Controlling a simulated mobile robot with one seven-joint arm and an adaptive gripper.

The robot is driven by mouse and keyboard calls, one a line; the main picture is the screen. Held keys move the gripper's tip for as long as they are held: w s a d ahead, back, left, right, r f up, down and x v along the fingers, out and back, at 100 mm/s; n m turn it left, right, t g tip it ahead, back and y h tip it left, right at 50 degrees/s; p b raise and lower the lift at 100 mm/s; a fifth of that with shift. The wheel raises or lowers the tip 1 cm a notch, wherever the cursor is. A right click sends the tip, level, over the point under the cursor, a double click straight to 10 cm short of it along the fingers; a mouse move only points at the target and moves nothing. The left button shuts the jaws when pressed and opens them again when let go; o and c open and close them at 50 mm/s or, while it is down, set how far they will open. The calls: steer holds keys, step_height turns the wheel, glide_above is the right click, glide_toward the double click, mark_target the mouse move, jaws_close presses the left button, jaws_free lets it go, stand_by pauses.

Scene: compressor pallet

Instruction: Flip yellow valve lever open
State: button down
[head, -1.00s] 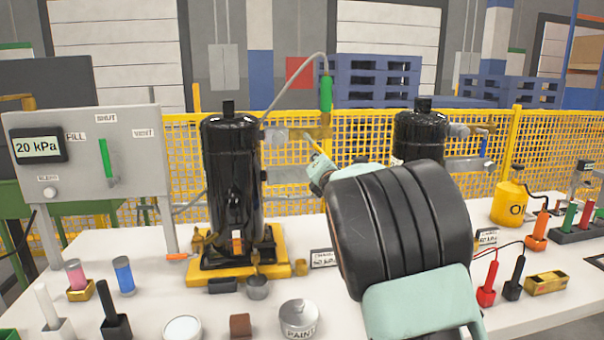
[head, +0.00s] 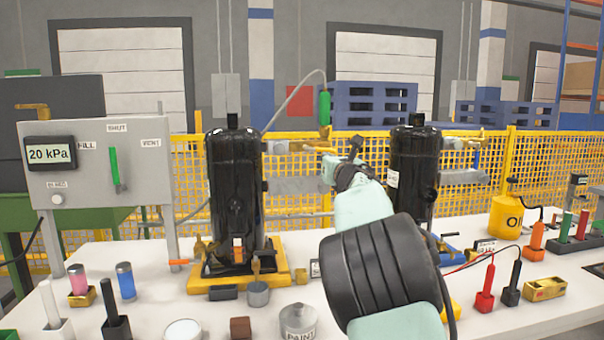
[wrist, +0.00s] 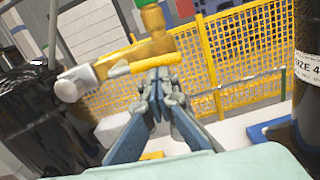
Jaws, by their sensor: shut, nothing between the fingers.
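The yellow valve lever (head: 326,150) sits at the brass valve (head: 310,145), to the right of the left black compressor tank (head: 236,195). In the wrist view the lever (wrist: 132,66) runs nearly level along the underside of the brass valve body (wrist: 148,50). My gripper (wrist: 160,76) is shut and empty. Its fingertips are right at the lever's right part, at or very near contact; I cannot tell which. In the head view my gripper (head: 352,160) is just right of the lever, and my arm hides part of the bench.
A green-handled hose fitting (head: 324,107) rises above the valve. A second black tank (head: 414,170) stands close to the right. A control box (head: 95,165) reading 20 kPa is at left. Tools and cans crowd the bench front. Yellow mesh fence (head: 300,215) is behind.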

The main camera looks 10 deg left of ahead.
steer(key=shift+r, duration=0.2)
stand_by(0.5)
steer(key=s+d+f+b, duration=0.3)
steer(key=s+f+b, duration=0.1)
steer(key=s, duration=0.6)
steer(key=shift+s+f+b, duration=0.15)
steer(key=shift+f+b, duration=0.05)
steer(key=shift+b, duration=0.25)
